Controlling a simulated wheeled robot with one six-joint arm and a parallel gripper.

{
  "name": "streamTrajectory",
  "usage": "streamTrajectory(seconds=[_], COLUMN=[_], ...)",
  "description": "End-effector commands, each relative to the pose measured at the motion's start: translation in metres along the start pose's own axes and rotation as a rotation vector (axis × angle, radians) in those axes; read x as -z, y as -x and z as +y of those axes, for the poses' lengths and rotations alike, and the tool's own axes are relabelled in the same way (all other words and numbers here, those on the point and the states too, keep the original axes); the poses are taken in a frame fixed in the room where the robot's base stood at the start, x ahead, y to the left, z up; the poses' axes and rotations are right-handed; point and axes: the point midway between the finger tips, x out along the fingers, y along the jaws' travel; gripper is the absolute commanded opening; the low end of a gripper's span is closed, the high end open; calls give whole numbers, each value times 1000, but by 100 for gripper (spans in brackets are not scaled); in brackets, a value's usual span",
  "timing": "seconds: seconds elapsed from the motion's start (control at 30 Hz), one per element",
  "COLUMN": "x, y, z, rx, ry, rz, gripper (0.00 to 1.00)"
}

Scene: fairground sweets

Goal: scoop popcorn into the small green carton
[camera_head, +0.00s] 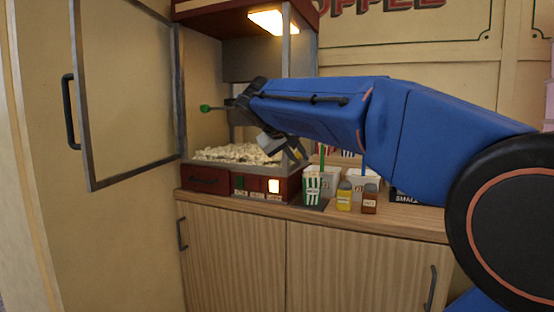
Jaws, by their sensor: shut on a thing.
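The popcorn (238,153) lies heaped in the lit glass machine (205,178). A small green-and-white striped carton (312,189) stands upright on the counter just right of the machine, with its inside hard to see. My gripper (243,102) is over the popcorn, inside or in front of the machine. It is shut on what looks like the scoop, whose green handle end (205,108) sticks out to the left. A grey metal shape below my arm may be the scoop's pan; I cannot tell. The jaws are small and partly hidden by my arm.
The machine's framed door (88,185) stands wide open to the left. A yellow jar (344,196) and a brown jar (369,198) stand right of the carton. White tubs (362,180) are behind them. A dark "SMALL" sign (406,196) is farther right, partly behind my arm.

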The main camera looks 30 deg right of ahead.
Motion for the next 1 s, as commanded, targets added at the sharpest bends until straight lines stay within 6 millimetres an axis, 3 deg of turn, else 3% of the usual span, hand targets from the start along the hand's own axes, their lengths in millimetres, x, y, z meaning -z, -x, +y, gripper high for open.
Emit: streamTrajectory(seconds=[0.27,0.7,1.0], x=[-2,6,24], y=[-3,-6,14], z=[1,-19,3], rx=[-70,-380,-374], ry=[104,581,567], rz=[-52,-245,-240], gripper=[0,0,0])
